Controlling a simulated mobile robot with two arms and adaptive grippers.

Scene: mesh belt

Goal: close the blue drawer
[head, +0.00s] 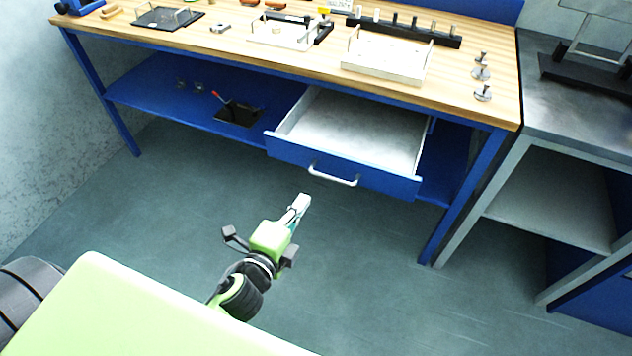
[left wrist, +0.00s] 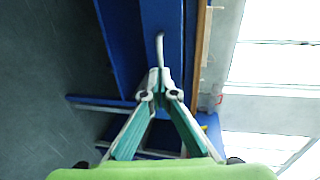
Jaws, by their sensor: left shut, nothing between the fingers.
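The blue drawer (head: 340,167) hangs under the wooden workbench and is pulled out, with its pale empty inside showing from above. A silver bar handle (head: 333,176) is on its front. My left gripper (head: 303,199) is shut and empty, just in front of the drawer and a little below and left of the handle in the head view. In the left wrist view the closed fingertips (left wrist: 159,75) point at the blue drawer front, with the handle (left wrist: 160,48) just beyond them. I cannot tell whether they touch it. My right gripper is not in view.
The wooden benchtop (head: 300,62) carries white trays, a black rack and small metal parts. A blue lower shelf (head: 165,97) holds a black item. A blue bench leg (head: 462,195) and a grey metal table (head: 560,110) stand at right. The floor before the drawer is clear.

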